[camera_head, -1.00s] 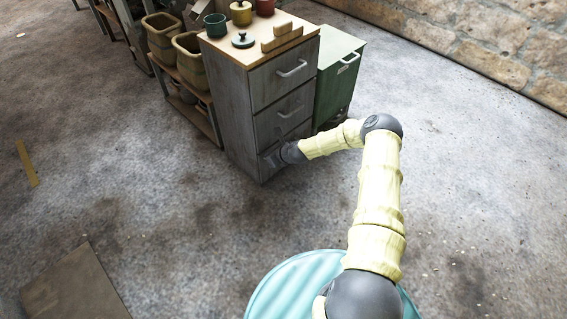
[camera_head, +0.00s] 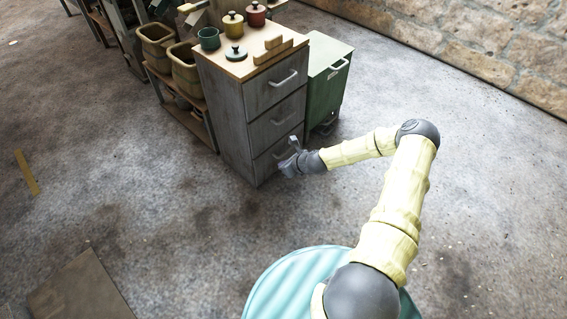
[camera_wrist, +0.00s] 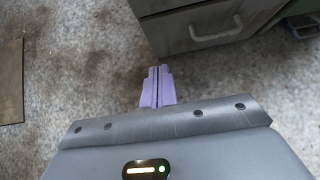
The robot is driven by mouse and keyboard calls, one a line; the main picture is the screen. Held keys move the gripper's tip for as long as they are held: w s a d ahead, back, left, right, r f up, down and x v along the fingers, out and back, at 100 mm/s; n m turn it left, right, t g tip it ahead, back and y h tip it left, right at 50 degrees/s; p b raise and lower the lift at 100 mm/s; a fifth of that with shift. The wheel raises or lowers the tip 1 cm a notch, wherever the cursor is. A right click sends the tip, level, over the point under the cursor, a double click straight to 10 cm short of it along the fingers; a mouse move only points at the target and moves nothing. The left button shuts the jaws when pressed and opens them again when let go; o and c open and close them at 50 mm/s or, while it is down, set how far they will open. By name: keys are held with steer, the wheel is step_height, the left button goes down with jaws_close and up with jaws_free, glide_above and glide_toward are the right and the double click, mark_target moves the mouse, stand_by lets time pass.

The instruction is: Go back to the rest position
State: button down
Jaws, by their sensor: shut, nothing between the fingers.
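My gripper (camera_head: 291,160) is in front of the lower part of the grey wooden drawer cabinet (camera_head: 227,123) in the head view. In the wrist view my gripper's purple fingers (camera_wrist: 158,72) are together with nothing between them, above bare concrete floor. The bottom drawer's handle (camera_wrist: 217,31) shows beyond the fingertips in the wrist view, apart from them. All three drawers look closed. My arm reaches out bent at the elbow from my body at the bottom of the head view.
Pots and wooden blocks (camera_head: 272,50) stand on the cabinet top. A green wheeled bin (camera_head: 326,85) is right of the cabinet. A low shelf with brown bins (camera_head: 187,73) is on its left. The floor in front and to the right is free. A stone wall (camera_head: 470,48) runs behind.

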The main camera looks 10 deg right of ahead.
steer(key=shift+a, duration=0.15)
steer(key=shift+r, duration=0.1)
steer(key=s+r+n+g+h+p, duration=0.2)
steer(key=s+r+n, duration=0.75)
steer(key=r, duration=0.25)
steer(key=s+a+r+n+g+h+p, duration=0.1)
steer(key=s+r+n, duration=0.8)
steer(key=r, duration=0.4)
steer(key=s+r+n+g+h+p, duration=0.2)
steer(key=s+r+n, duration=0.6)
steer(key=r+n, duration=0.35)
steer(key=w+p+v, duration=0.2)
steer(key=p+v, duration=1)
steer(key=w+r+p+v, duration=0.1)
steer(key=w+p+v, duration=0.2)
steer(key=p+v, duration=1)
steer(key=w+r+p+v, duration=0.1)
steer(key=w+p+v, duration=0.2)
steer(key=p+v, duration=0.9)
steer(key=shift+w+d+p, duration=0.2)
steer(key=shift+w+p, duration=0.1)
